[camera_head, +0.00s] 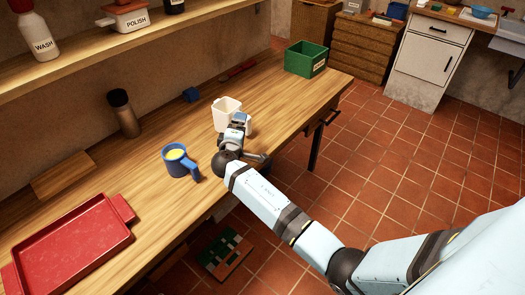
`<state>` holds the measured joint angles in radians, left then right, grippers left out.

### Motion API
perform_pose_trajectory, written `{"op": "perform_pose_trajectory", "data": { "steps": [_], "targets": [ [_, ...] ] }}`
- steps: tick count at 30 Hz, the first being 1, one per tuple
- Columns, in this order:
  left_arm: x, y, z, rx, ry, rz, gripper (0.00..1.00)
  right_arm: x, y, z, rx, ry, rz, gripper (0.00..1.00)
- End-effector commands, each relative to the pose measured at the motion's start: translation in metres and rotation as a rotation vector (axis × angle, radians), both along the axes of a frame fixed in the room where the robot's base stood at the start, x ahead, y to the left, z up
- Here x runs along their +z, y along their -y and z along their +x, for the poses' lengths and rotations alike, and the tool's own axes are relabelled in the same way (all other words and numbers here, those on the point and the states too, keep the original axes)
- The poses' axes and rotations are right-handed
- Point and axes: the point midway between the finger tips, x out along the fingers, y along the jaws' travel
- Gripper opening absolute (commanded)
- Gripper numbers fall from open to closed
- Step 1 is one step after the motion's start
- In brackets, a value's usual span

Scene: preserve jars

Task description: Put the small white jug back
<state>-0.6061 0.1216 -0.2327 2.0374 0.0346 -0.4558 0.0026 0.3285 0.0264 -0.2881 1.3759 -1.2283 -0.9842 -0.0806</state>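The small white jug (222,113) stands upright on the wooden workbench (75,222), a little right of the picture's middle-left. My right arm comes in from the lower right. Its gripper (243,122) is at the jug's near right side, by where a handle would be, and covers part of it. I cannot tell whether its fingers are closed on the jug or only beside it. My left gripper is not in view.
A blue mug (173,164) with yellow inside stands left of my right gripper. A shelf (130,50) runs above.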

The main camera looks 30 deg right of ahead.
Motion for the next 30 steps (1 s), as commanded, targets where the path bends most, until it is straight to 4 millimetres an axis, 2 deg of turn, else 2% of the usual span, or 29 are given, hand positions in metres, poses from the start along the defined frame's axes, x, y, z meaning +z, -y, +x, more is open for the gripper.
{"op": "perform_pose_trajectory", "data": {
  "steps": [1,3,8,13,15,18,21,25,30],
  "targets": [
    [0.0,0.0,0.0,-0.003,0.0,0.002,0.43,-0.015,-0.006,-0.026,0.045,0.0,0.097,1.0],
    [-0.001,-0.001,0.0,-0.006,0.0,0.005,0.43,-0.025,-0.017,-0.063,0.118,0.013,0.258,1.0],
    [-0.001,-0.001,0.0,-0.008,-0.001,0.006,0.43,-0.038,-0.047,-0.156,0.277,0.04,0.639,1.0],
    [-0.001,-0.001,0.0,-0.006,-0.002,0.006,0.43,-0.099,-0.073,-0.259,0.327,-0.052,1.02,1.0],
    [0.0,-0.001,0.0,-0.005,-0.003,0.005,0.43,-0.117,-0.081,-0.298,0.317,-0.082,1.156,1.0],
    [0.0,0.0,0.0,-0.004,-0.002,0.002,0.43,-0.131,-0.089,-0.341,0.292,-0.102,1.31,1.0],
    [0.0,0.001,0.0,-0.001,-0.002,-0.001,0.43,-0.137,-0.093,-0.368,0.267,-0.11,1.407,1.0],
    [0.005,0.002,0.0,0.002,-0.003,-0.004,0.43,-0.134,-0.095,-0.381,0.254,-0.111,1.456,1.0],
    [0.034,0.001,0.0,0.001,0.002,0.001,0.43,-0.106,-0.094,-0.382,0.257,-0.11,1.45,1.0]
  ]
}}
